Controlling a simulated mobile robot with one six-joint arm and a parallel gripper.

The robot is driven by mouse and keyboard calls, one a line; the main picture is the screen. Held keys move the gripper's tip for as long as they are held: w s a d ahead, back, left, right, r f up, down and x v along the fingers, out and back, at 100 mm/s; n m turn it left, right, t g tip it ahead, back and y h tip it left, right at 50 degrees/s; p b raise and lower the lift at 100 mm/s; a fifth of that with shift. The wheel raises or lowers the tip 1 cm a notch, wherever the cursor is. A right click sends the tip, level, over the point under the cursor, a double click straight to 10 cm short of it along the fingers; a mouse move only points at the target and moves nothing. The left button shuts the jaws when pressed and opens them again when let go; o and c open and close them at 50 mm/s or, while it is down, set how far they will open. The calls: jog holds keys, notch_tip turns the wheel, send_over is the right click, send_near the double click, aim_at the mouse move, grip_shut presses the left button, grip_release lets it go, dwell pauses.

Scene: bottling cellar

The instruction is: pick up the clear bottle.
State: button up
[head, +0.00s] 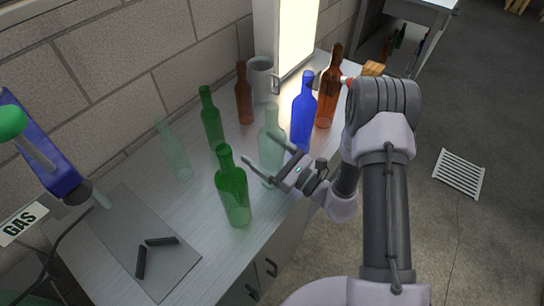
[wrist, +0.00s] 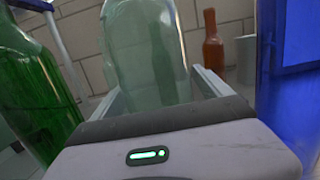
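A pale clear bottle (head: 271,150) stands upright on the bench among coloured bottles. My gripper (head: 260,148) is low beside it, with its two fingers spread apart. In the wrist view the clear bottle (wrist: 150,65) stands between the fingers (wrist: 158,92), one on each side. I see no clear grip on it, and the lower part of the bottle is hidden behind the gripper body. A second pale clear bottle (head: 175,155) stands further left, near the wall.
A green bottle (head: 233,190) stands close left of the gripper, a blue bottle (head: 303,112) close right. Behind are another green bottle (head: 211,120), brown bottles (head: 243,95) (head: 327,95), a grey mug (head: 261,78) and a bright lamp panel (head: 298,35). A grey mat (head: 120,235) lies left.

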aim_at(272, 149)
grip_shut()
notch_tip(272, 149, up, 10)
jog(key=p, duration=0.4)
